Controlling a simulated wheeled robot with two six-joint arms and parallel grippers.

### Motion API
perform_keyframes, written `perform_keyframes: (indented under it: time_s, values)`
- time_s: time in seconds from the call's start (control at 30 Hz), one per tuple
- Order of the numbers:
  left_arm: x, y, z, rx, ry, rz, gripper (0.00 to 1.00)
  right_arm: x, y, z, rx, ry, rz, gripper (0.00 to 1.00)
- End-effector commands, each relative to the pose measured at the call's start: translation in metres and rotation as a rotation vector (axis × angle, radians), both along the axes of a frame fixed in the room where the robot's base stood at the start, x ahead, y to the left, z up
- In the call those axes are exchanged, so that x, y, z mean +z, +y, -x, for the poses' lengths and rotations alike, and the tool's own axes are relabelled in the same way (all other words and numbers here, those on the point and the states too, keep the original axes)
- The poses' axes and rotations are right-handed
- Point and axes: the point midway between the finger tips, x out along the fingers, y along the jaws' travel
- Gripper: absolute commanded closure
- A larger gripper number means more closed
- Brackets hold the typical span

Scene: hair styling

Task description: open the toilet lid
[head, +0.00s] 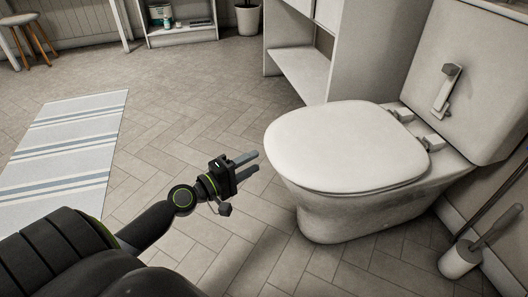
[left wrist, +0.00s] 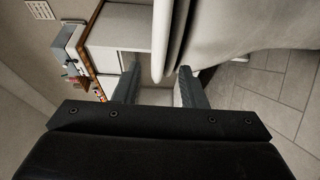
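The white toilet (head: 345,200) stands at the right with its lid (head: 347,145) closed flat on the bowl. The lid's hinges are at its right side, by the tank (head: 468,75). My left gripper (head: 252,163) is just left of the lid's front edge, apart from it in the head view. In the left wrist view its two fingers (left wrist: 157,85) are spread open with nothing held between them. The lid's edge (left wrist: 158,45) and the bowl (left wrist: 230,28) show ahead, edge-on, beyond the fingertips. My right gripper is not in view.
A white cabinet (head: 300,72) stands behind the toilet. A toilet brush in its holder (head: 460,258) is at the right by the wall. A striped rug (head: 68,150) lies at the left. The tiled floor between rug and toilet is clear.

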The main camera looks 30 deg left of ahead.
Motion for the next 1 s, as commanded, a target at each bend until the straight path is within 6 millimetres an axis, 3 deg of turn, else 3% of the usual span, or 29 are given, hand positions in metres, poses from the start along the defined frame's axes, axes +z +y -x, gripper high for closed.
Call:
perform_keyframes:
  time_s: [0.1, 0.3, 0.7, 1.0]
  values:
    - [0.005, -0.007, -0.021, 0.000, -0.004, 0.004, 0.62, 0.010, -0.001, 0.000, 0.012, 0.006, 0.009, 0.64]
    - [0.002, -0.014, -0.041, 0.000, -0.003, 0.003, 0.62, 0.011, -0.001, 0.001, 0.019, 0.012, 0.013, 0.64]
    - [0.001, -0.016, -0.047, -0.001, -0.001, 0.000, 0.62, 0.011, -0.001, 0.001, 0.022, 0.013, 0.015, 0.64]
    - [0.001, -0.016, -0.046, -0.001, -0.001, 0.000, 1.00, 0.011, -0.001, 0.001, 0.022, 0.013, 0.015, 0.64]
